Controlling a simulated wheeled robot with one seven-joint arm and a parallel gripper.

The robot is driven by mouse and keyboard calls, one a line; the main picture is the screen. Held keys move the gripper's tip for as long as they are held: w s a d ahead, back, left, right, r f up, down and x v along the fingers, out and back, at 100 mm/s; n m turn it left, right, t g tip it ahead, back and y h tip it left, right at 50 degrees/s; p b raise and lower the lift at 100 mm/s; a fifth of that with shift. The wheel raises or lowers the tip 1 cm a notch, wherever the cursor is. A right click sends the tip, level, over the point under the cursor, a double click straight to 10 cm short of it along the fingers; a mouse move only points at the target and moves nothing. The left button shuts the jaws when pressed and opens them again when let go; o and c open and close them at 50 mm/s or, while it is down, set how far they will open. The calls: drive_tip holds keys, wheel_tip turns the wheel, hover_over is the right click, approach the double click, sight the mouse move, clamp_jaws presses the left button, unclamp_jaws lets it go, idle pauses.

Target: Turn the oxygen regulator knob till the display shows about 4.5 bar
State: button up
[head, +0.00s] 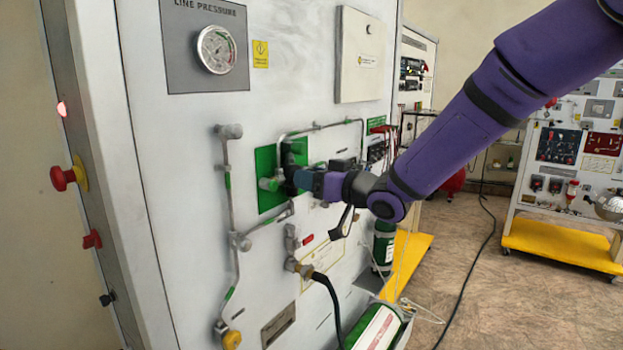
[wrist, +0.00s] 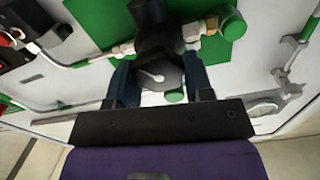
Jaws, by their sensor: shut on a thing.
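The black regulator knob (wrist: 158,74) is between the two blue fingers of my gripper (wrist: 161,82) in the wrist view. A light pointer mark shows on its face. My gripper is shut on the knob, one finger on each side. In the head view my gripper (head: 300,181) reaches in from the right to the dark regulator on the green plate (head: 266,164); it mostly hides the knob there. A small dark panel with green (head: 377,151) sits to the right, partly behind my arm. I cannot read a pressure figure on any display.
A round line pressure gauge (head: 216,49) is at the upper left of the panel. Metal pipes (head: 232,190) and a black hose (head: 331,296) run around the regulator. A red emergency button (head: 63,178) is on the left side. Open floor lies to the right.

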drive_tip(key=m, duration=0.3)
drive_tip(key=shift+w, duration=0.1)
drive_tip(key=shift+d+m, duration=0.1)
drive_tip(key=shift+m, duration=2)
drive_tip(key=shift+f, duration=0.1)
drive_tip(key=o, duration=0.9)
drive_tip(key=shift+d, duration=0.1)
drive_tip(key=v, duration=1)
drive_tip(key=shift+s+d, duration=0.2)
drive_tip(key=shift+s, duration=0.05)
